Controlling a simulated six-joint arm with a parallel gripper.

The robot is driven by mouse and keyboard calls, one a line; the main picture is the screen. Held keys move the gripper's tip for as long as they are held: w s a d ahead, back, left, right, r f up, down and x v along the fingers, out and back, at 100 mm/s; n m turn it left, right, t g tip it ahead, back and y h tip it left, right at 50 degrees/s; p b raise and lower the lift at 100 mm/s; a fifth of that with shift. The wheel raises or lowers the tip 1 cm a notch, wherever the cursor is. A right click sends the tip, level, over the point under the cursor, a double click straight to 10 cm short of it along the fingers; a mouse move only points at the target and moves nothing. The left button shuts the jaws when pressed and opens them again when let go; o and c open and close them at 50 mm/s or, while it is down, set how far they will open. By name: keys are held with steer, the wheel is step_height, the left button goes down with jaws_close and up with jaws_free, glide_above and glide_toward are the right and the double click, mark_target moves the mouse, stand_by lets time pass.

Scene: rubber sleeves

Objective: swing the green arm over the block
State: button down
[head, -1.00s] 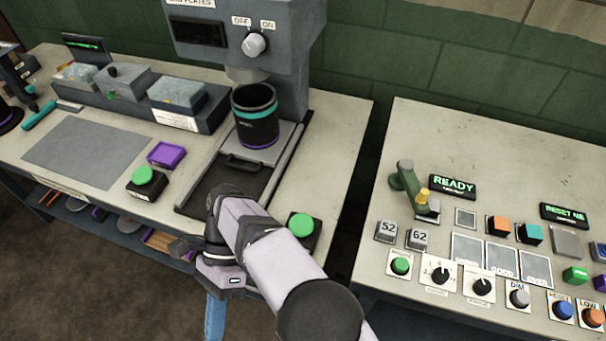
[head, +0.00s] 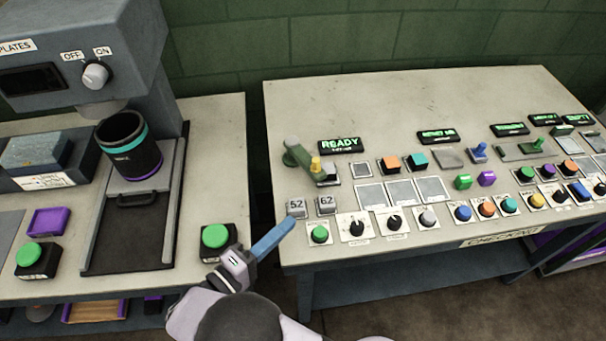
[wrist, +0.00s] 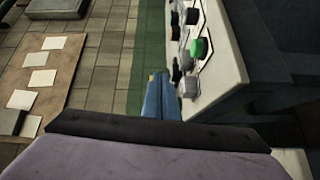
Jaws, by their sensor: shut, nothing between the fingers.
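The green arm (head: 298,157) stands at the left end of the right-hand table in the head view, with a yellow piece (head: 316,163) near its free end. My gripper (head: 288,222) has blue fingers closed together and empty. It is at the front left corner of the right-hand table, below and left of the green arm and apart from it. In the wrist view the shut fingers (wrist: 161,85) point along the table's edge beside a green button (wrist: 198,48).
Knobs and buttons line the front edge. The back of the right table (head: 400,100) is clear. A gap separates the two tables.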

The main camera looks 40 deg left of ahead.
steer(key=a+n+y, duration=0.1)
steer(key=a, duration=0.1)
steer(key=a+r+n+y, duration=0.1)
steer(key=n, duration=0.1)
steer(key=shift+a+y, duration=0.3)
steer(key=shift+a, duration=0.05)
steer(key=shift+w, duration=0.15)
steer(key=p, duration=0.6)
glide_toward(314, 166)
steer(key=w, duration=0.4)
steer(key=shift+w+a, duration=0.2)
steer(key=shift+w, duration=0.15)
steer(key=shift+w+a+f+p, duration=0.15)
steer(key=shift+w+p, duration=0.15)
steer(key=shift+w, duration=0.55)
steer(key=shift+w, duration=0.1)
